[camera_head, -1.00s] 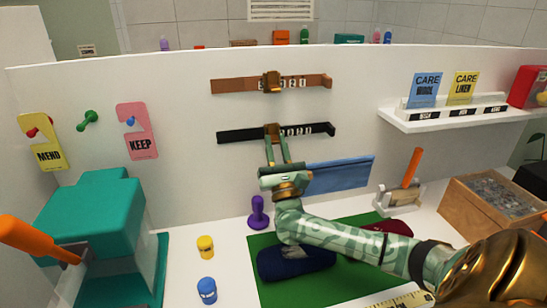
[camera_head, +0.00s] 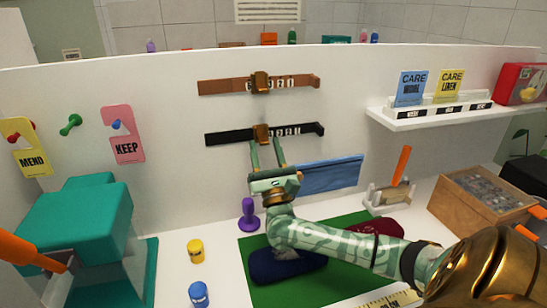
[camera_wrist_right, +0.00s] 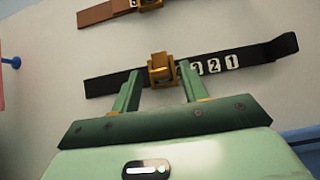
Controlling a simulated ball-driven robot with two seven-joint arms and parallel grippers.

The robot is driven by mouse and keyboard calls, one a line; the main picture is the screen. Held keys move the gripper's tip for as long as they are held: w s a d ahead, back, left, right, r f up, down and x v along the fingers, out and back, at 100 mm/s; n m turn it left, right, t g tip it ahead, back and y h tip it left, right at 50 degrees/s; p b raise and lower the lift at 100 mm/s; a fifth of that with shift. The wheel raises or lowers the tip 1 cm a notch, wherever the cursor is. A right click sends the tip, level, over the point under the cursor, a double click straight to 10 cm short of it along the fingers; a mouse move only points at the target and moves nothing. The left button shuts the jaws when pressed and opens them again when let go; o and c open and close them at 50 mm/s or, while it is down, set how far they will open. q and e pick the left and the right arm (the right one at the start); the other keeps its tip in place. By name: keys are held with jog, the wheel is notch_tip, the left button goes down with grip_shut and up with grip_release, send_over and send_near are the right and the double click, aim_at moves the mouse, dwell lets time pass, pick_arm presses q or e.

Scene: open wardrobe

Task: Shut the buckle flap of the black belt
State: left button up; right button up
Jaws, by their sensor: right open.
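The black belt (camera_head: 225,137) hangs level on the white wall panel, below a brown belt. Its brass buckle (camera_head: 261,133) sits near the middle, with white number tiles to its right; it also shows in the right wrist view (camera_wrist_right: 161,69). How far its flap stands open is hard to tell. My right gripper (camera_head: 265,146) is open and empty just below the buckle. In the right wrist view its fingers (camera_wrist_right: 160,78) point up at either side of the buckle's lower part, and I cannot tell whether they touch it.
The brown belt (camera_head: 220,87) is close above. A blue cloth (camera_head: 330,175) hangs right of my gripper. A white shelf (camera_head: 440,117) juts out further right. A purple peg-like object (camera_head: 249,214) stands below, beside the green mat (camera_head: 330,285).

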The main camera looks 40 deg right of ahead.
aim_at(264, 144)
jog(key=v, duration=0.3)
jog(key=shift+s+a+f, duration=0.1)
jog(key=shift+s+f, duration=0.1)
jog(key=shift+f, duration=0.2)
jog(key=s+a+p, duration=0.1)
jog(key=s+a, duration=0.5)
jog(key=s, duration=0.5)
jog(key=shift+p, duration=0.4)
jog(key=shift+r, duration=0.1)
